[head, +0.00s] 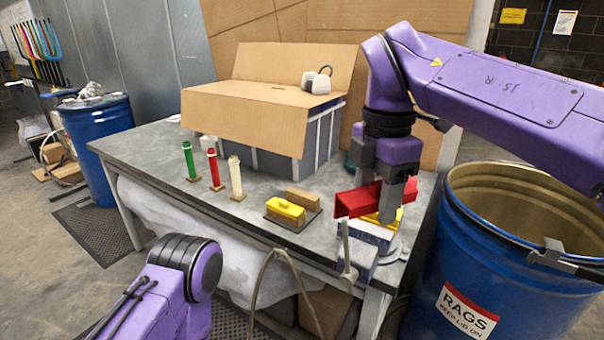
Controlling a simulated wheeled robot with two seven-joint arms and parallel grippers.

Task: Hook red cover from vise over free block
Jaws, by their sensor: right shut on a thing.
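The red cover (352,203) is at the vise (372,237), near the table's right end. My right gripper (386,192) points down, shut on the red cover, which sticks out to its left. A yellow piece (397,217) shows below the gripper at the vise. I cannot tell whether the cover still touches the vise or what is under it. To the left, a dark plate (289,223) carries a bare tan block (302,198) and, in front of it, a block under a yellow cover (286,210). My left arm shows at the bottom left; its gripper is out of view.
Green (189,161), red (213,169) and cream (235,178) posts stand left on the grey table (150,150). A cardboard-covered box (245,110) fills the back. A blue rag drum (500,265) stands right. Table between plate and vise is mostly clear.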

